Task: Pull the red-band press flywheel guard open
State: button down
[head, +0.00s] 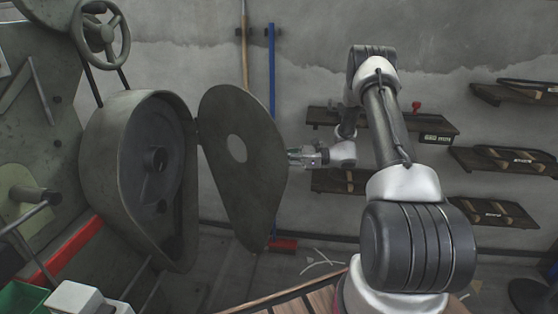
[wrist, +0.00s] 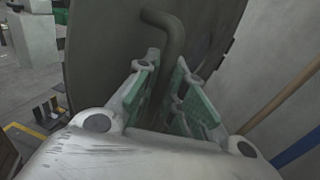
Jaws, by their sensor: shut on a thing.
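The press with the red band (head: 72,250) stands at the left in the head view. My gripper (head: 296,156) is at the guard's right edge. In the wrist view the guard (wrist: 100,45) fills the background, and a bent bar handle (wrist: 172,35) runs down between the green-padded fingers of my gripper (wrist: 168,85). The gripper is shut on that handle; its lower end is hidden.
Wall shelves (head: 505,160) with small items are at the right, behind my arm. A blue pole (head: 271,60) and a wooden pole (head: 245,45) lean on the back wall. A handwheel (head: 101,35) is above the housing. A green bin (head: 22,298) is at lower left.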

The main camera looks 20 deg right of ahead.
dwell(0.3)
jog(key=c, duration=1.5)
grip_release()
jog(key=v, duration=1.2)
